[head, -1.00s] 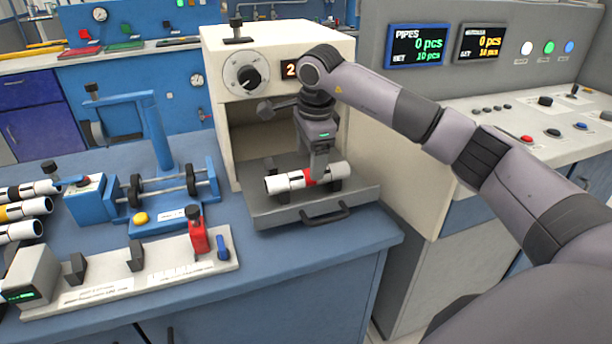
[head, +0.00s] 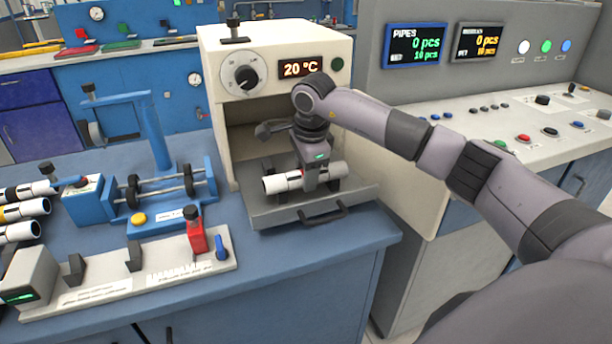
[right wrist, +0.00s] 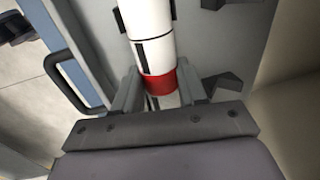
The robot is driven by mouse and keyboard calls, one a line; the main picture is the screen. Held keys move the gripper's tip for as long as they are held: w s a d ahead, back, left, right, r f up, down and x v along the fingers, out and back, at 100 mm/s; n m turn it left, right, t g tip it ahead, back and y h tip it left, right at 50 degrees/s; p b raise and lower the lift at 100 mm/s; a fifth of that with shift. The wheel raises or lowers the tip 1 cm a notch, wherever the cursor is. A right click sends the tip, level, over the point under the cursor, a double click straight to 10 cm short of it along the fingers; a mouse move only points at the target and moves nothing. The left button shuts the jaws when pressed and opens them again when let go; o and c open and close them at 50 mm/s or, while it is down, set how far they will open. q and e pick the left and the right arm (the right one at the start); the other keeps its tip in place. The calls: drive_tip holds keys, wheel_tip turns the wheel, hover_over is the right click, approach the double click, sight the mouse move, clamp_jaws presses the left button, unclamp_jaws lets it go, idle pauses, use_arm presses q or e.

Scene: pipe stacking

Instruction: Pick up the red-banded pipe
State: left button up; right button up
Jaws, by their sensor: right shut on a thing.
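The red-banded pipe (head: 281,184) is white with black marks and a red band. It lies level across dark supports on the grey tray in front of the beige oven. My right gripper (head: 313,184) is down over the pipe's middle, shut on it. In the right wrist view the pipe (right wrist: 148,28) passes between the fingers (right wrist: 160,95), with the red band right at the jaws. The far part of the pipe is hidden by the gripper body there. My left gripper is not in view.
The oven (head: 225,105) stands open behind the tray (head: 265,217), its display reading 20 °C. A blue roller rig (head: 160,190), a white fixture with a red clamp (head: 196,235) and several other pipes (head: 24,209) are at left. A control console (head: 500,125) is at right.

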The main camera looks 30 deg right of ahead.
drive_tip(key=shift+r, duration=0.1)
wheel_tip(320, 180, up, 20)
drive_tip(key=shift+p, duration=0.45)
idle(0.8)
